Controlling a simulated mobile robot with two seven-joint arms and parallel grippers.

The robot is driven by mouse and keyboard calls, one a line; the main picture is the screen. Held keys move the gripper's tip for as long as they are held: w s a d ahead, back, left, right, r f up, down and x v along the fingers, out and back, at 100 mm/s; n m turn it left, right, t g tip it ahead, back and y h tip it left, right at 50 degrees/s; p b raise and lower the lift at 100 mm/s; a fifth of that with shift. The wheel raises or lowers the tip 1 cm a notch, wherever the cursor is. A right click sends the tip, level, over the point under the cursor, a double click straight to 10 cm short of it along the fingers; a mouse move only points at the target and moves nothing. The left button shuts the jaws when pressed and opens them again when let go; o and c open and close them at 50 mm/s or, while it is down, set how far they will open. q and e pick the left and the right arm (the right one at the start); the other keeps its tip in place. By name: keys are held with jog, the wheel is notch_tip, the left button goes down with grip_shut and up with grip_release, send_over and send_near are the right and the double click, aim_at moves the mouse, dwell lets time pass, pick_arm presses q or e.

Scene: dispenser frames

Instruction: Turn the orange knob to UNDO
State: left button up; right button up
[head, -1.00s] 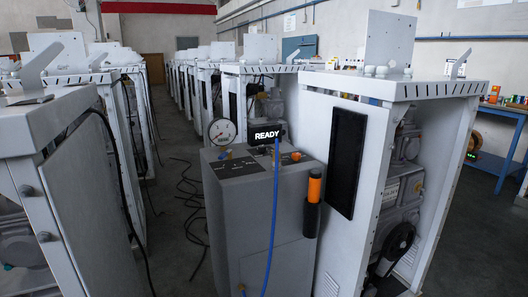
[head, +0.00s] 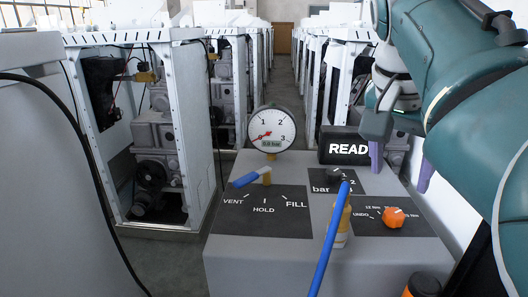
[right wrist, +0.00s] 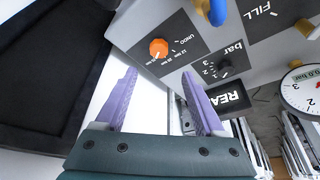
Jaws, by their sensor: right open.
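The orange knob (head: 393,217) sits on a dark label plate at the right of the grey dispenser's top. The printed word UNDO (head: 361,214) is just left of it; Nm marks are above. I cannot tell exactly which mark the knob points to. My right gripper (head: 401,172) has two purple fingers, spread and empty, above and behind the knob, not touching it. In the right wrist view the knob (right wrist: 159,48) shows beyond and between the open fingertips (right wrist: 160,77). My left gripper is not in view.
The dispenser (head: 265,262) also carries a pressure gauge (head: 272,130), a blue-handled valve (head: 250,178), a black bar knob (head: 337,175) and a black display (head: 346,147). A blue hose (head: 328,240) rises in front. White cabinets (head: 140,110) line both sides.

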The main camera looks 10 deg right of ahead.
aim_at(395, 213)
jog(key=x, duration=0.2)
jog(key=b+x, duration=0.1)
jog(key=x, duration=0.2)
jog(key=b+x, duration=0.1)
jog(key=x, duration=0.1)
jog(key=shift+s+a+f, duration=0.15)
jog(key=shift+s+f, duration=0.15)
jog(key=shift+f, duration=0.2)
jog(key=shift+w+d+f, duration=0.2)
jog(key=shift+d+f, duration=0.05)
jog(key=shift+f, duration=0.25)
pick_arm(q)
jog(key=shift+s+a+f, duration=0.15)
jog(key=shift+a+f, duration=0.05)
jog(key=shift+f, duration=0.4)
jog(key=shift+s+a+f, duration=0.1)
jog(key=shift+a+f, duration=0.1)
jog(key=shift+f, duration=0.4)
pick_arm(e)
jog(key=c, duration=0.4)
grip_shut()
